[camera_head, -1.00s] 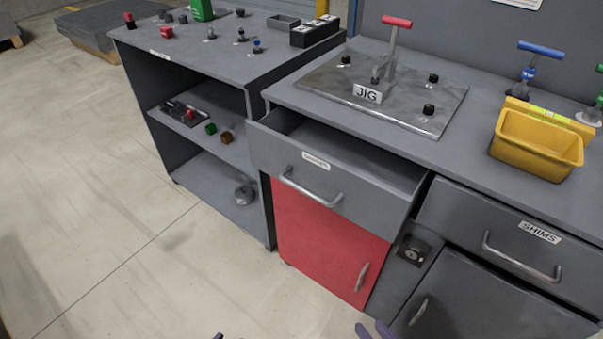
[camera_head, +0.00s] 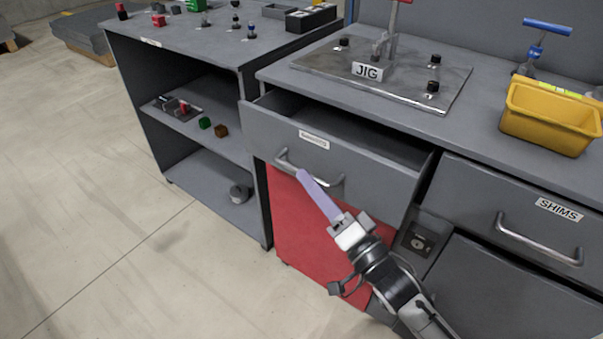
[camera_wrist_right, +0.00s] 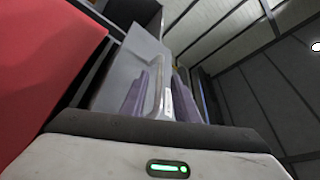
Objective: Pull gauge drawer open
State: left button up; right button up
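The gauge drawer (camera_head: 350,172) is a grey drawer above a red cabinet door, with a small white label too blurred to read surely. It stands partly open, its dark inside showing behind the front. Its metal bar handle (camera_head: 289,164) is on the front. My right gripper (camera_head: 318,194) reaches up from below, its purple fingers at the handle. In the right wrist view, the two purple fingers (camera_wrist_right: 160,95) are apart, with the handle bar (camera_wrist_right: 159,85) between them; they look open, not clamped on it. My left gripper is not in view.
The red door (camera_head: 300,235) is below the drawer and the SHIMS drawer (camera_head: 510,215) to its right is shut. A jig plate (camera_head: 420,90) and yellow bin (camera_head: 550,118) are on the bench. An open shelf unit (camera_head: 215,85) stands left. The floor in front is clear.

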jog(key=shift+x, duration=2)
grip_shut()
